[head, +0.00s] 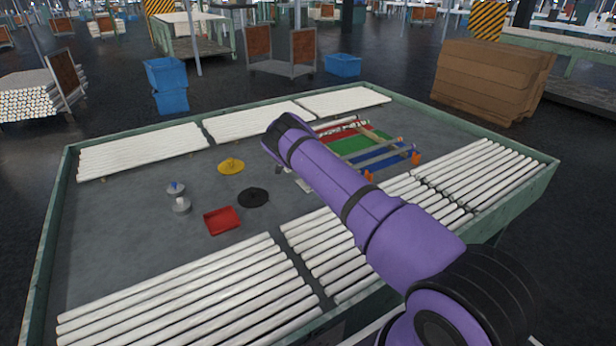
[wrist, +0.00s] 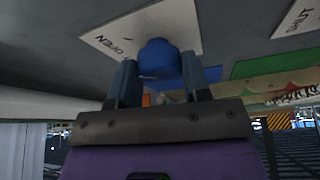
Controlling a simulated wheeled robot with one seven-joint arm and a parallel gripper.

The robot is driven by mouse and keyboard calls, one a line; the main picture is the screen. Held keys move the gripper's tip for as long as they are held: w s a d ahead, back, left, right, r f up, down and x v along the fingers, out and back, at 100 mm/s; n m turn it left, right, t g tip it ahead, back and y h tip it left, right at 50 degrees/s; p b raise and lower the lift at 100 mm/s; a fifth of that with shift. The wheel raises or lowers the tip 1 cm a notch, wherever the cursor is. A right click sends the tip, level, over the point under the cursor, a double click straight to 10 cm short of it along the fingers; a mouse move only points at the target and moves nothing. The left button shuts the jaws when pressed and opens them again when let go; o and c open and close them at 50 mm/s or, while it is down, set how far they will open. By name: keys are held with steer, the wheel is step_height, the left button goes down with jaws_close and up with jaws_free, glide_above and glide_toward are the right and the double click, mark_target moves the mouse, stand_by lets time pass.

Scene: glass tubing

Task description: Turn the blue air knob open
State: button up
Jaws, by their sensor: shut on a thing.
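The blue air knob (wrist: 158,58) shows in the wrist view, between the two fingers of my gripper (wrist: 158,76). The gripper is shut on the knob, with one finger on each side. A white plate (wrist: 185,22) lies around the knob, with the word OPEN (wrist: 113,46) to the left. A second white plate marked SHUT (wrist: 298,18) is at the upper right. In the head view my purple arm hides the gripper and the knob. How far the knob is turned I cannot tell.
On the table (head: 110,237) are a red tray (head: 221,220), a yellow disc (head: 231,167), a black disc (head: 254,197) and two small grey-based items (head: 181,205). Rows of white tubes (head: 195,300) line the edges. A rack (head: 378,158) over coloured mats stands beyond my arm.

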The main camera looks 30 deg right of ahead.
steer(key=o, duration=0.9)
steer(key=v, duration=1)
steer(key=shift+a+r, duration=0.1)
steer(key=shift+r, duration=0.3)
steer(key=shift+r, duration=0.1)
